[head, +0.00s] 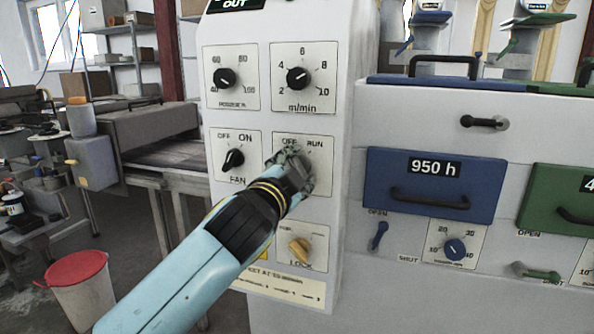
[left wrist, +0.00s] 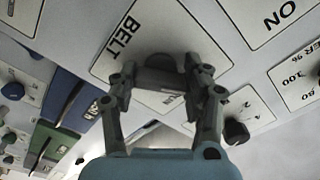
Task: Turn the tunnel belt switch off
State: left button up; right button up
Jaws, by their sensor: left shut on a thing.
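The belt switch plate (head: 323,180), lettered OFF and RUN, is on the pale control panel (head: 345,60) in the head view. My left gripper (head: 294,170) reaches it from the lower left and covers its knob there. In the left wrist view the plate reads BELT (left wrist: 126,35), and my left gripper (left wrist: 162,75) is shut on the belt switch knob (left wrist: 158,60) between its fingers. The gripper hides most of the knob, so I cannot tell which mark it points to. My right gripper is not in view.
The fan knob (head: 233,160) sits close left of the switch. The m/min dial (head: 298,78) is above and the yellow lock knob (head: 300,250) below. A blue drawer (head: 380,185) is to the right. A red-lidded bin (head: 80,285) stands on the floor at left.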

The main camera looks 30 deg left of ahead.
pick_arm(q)
jog(key=shift+f, duration=0.2)
jog(key=o, duration=1.2)
jog(key=shift+a+r, duration=0.1)
jog(key=shift+a, duration=0.05)
jog(key=v, duration=1.2)
